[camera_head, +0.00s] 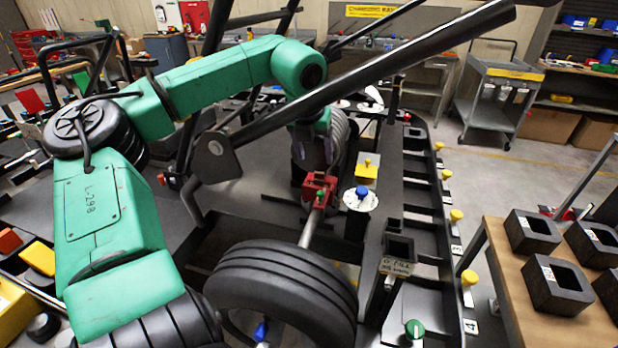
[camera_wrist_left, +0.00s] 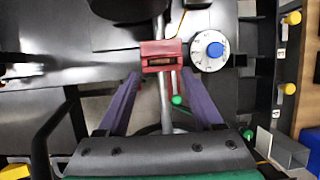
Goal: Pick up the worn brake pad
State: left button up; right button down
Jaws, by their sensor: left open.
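A red brake caliper (camera_head: 318,186) sits on a metal axle bar behind the black front tyre. It also shows in the left wrist view (camera_wrist_left: 150,48), with a dark slot in its face. Something dull brown shows in that slot (camera_wrist_left: 161,59); it may be the worn brake pad, but I cannot tell for sure. My left gripper (camera_head: 322,164) is open and points down just above the caliper. In the left wrist view its two purple fingers (camera_wrist_left: 161,76) stand apart on either side of the bar, with nothing between their tips but the caliper's near edge. My right gripper is not in view.
A pale disc with a blue knob (camera_head: 360,200) stands close right of the caliper. A green knob (camera_wrist_left: 177,100) sits near the bar between the fingers. The tyre (camera_head: 285,285) and a black frame tube (camera_head: 370,80) crowd the arm. A wooden table (camera_head: 515,290) holds black square blocks.

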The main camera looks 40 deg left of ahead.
aim_at(319, 174)
pick_arm(q)
jog(key=f+p, duration=0.3)
jog(key=shift+w+d+f, duration=0.1)
jog(key=shift+w+d, duration=0.25)
jog(key=shift+w, duration=0.05)
jog(key=x, duration=0.3)
jog(key=shift+w+a, duration=0.1)
jog(key=shift+a, duration=0.2)
jog(key=shift+w+a+f, duration=0.1)
jog(key=shift+a+f, duration=0.05)
jog(key=shift+c, duration=1.2)
jog(key=shift+d, duration=0.25)
grip_shut()
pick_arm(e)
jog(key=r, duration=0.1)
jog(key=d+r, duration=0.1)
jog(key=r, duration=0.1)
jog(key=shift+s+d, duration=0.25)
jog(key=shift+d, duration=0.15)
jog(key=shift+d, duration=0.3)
